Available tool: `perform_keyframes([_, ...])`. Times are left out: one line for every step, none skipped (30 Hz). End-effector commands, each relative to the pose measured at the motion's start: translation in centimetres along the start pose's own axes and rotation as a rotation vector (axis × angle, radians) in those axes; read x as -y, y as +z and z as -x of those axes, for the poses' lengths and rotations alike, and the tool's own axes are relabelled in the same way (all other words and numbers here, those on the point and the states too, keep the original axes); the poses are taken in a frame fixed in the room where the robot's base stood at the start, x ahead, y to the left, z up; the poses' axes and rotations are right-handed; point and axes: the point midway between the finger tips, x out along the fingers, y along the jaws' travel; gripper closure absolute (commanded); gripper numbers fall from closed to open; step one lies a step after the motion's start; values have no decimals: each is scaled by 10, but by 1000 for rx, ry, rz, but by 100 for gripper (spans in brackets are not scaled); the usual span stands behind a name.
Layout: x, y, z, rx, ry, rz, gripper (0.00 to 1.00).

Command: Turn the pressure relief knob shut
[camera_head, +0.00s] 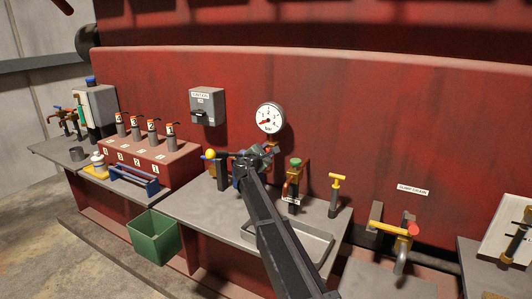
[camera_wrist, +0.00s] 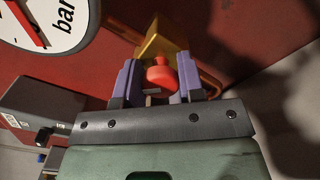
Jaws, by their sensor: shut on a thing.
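The pressure relief knob is a red rounded knob (camera_wrist: 161,76) in front of a brass valve body (camera_wrist: 158,42) in the wrist view. The two purple fingers of my gripper (camera_wrist: 156,66) stand on either side of it and are shut on it. In the head view my gripper (camera_head: 255,160) is at the fittings below the round white gauge (camera_head: 270,118) and hides most of the knob there. The gauge also shows close at upper left in the wrist view (camera_wrist: 40,22), with a red needle. The knob's turn angle cannot be told.
Right of my gripper stand a brass valve with a green top (camera_head: 295,172) and a yellow T-handle (camera_head: 337,183). A yellow ball lever (camera_head: 210,155) is close on the left. A shallow grey tray (camera_head: 322,240) lies under my arm. A grey switch box (camera_head: 207,106) is on the wall.

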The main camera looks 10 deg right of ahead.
Motion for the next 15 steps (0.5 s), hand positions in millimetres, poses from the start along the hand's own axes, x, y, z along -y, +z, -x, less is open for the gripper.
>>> perform_keyframes([1,0,0,0,-1,-40,88])
perform_keyframes([1,0,0,0,-1,-69,88])
perform_keyframes([1,0,0,0,-1,-106,88])
perform_keyframes([1,0,0,0,-1,-135,88])
perform_keyframes([1,0,0,0,-1,-163,88])
perform_keyframes([1,0,0,0,-1,-201,88])
perform_keyframes([1,0,0,0,-1,-230,88])
perform_keyframes([1,0,0,0,-1,-258,88])
perform_keyframes([2,0,0,0,-1,-296,88])
perform_keyframes([2,0,0,0,-1,-325,88])
perform_keyframes([2,0,0,0,-1,-353,88])
perform_keyframes([2,0,0,0,-1,-390,88])
perform_keyframes([2,0,0,0,-1,-418,88])
perform_keyframes([2,0,0,0,-1,-445,88])
perform_keyframes([2,0,0,0,-1,-480,88])
